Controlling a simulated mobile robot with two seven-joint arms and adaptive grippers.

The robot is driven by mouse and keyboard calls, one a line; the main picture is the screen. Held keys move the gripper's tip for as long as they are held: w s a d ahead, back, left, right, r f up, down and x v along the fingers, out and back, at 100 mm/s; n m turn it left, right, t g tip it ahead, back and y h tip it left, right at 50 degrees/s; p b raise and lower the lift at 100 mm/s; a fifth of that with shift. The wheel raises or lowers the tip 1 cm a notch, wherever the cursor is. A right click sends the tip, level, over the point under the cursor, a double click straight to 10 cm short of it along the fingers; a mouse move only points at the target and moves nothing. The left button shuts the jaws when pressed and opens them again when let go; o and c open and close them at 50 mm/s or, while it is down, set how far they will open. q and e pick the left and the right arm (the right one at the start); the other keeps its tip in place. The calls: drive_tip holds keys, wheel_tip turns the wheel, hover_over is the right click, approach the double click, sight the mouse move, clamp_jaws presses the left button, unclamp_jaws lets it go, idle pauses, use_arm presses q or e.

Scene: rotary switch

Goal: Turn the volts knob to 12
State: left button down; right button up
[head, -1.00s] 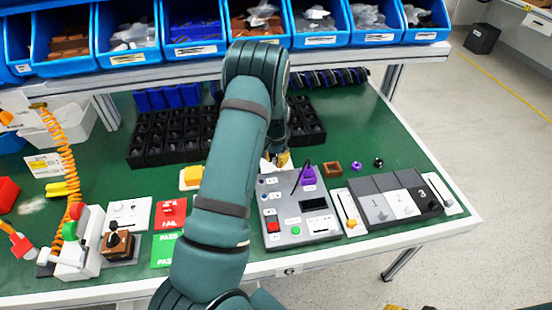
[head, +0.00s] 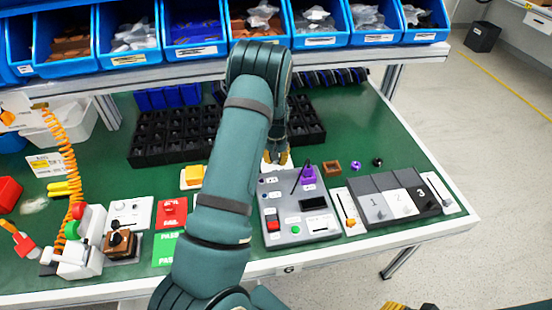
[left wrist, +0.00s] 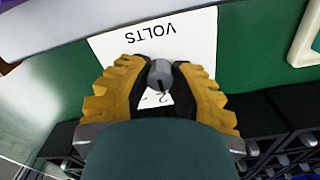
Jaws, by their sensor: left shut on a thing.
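The volts knob (left wrist: 160,75) is a small grey cylinder with a dark pointer line, on a white card (left wrist: 197,40) reading VOLTS upside down in the left wrist view. The line points toward the bottom of that view, near a partly hidden mark that looks like a 2. My left gripper (left wrist: 160,82) has its yellow, black-padded fingers shut on the knob, one on each side. In the head view my left gripper (head: 276,158) reaches down behind the grey control panel, and the knob is hidden there. At the bottom right edge, a yellow tip (head: 397,307) appears to be my right gripper, mostly cut off.
The grey control panel (head: 298,232) with a purple part and buttons stands just in front of the left gripper. Black bins (head: 165,140) lie behind to the left. A numbered switch block (head: 400,200) is at the right. Blue bins (head: 190,30) line the shelf above.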

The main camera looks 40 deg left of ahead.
use_arm(q)
drive_tip(key=c, duration=1)
unclamp_jaws()
wheel_tip(320, 180, up, 12)
